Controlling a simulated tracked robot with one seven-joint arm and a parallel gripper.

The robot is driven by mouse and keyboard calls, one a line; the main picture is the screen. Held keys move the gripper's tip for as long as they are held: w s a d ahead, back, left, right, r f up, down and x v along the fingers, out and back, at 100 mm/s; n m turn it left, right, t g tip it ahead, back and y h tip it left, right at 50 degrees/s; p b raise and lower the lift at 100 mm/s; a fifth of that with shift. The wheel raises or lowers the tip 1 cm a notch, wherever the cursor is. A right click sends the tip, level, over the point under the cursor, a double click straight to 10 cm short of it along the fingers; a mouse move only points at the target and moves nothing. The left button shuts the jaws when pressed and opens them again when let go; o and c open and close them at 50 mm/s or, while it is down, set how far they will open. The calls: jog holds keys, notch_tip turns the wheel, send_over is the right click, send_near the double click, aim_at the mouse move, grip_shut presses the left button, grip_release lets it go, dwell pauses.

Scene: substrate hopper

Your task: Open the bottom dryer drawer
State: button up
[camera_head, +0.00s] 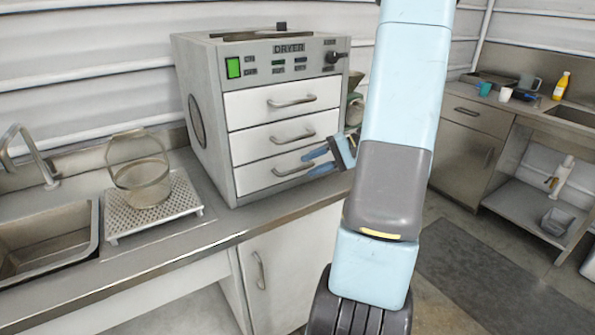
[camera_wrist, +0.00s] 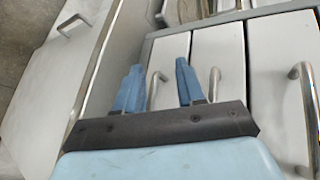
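The dryer (camera_head: 205,120) stands on the counter with three white drawers stacked in its front, all looking closed. The bottom drawer (camera_head: 252,178) is the lowest and has a curved metal handle (camera_head: 292,171). My gripper (camera_head: 315,161) has blue fingers and is at the right part of this handle. In the wrist view, turned sideways, the bottom drawer (camera_wrist: 169,52) is the leftmost. My gripper (camera_wrist: 158,66) is open there, and the handle (camera_wrist: 153,92) shows between its spread fingers. I cannot tell whether the fingers reach around the handle or touch it.
A sink (camera_head: 45,240) and a perforated stand (camera_head: 150,212) with a glass vessel (camera_head: 140,178) are left of the dryer. A lower cabinet (camera_head: 285,265) is below the counter. Another counter with cups and a yellow bottle (camera_head: 561,86) stands at right.

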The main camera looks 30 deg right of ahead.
aim_at(297, 171)
jog(key=d+f+m+t, duration=0.3)
jog(key=d+f+t, duration=0.25)
jog(key=d, duration=0.45)
jog(key=x, duration=1.4)
jog(key=shift+d, duration=0.1)
jog(key=shift+c, duration=0.5)
jog(key=shift+f, duration=0.1)
grip_shut()
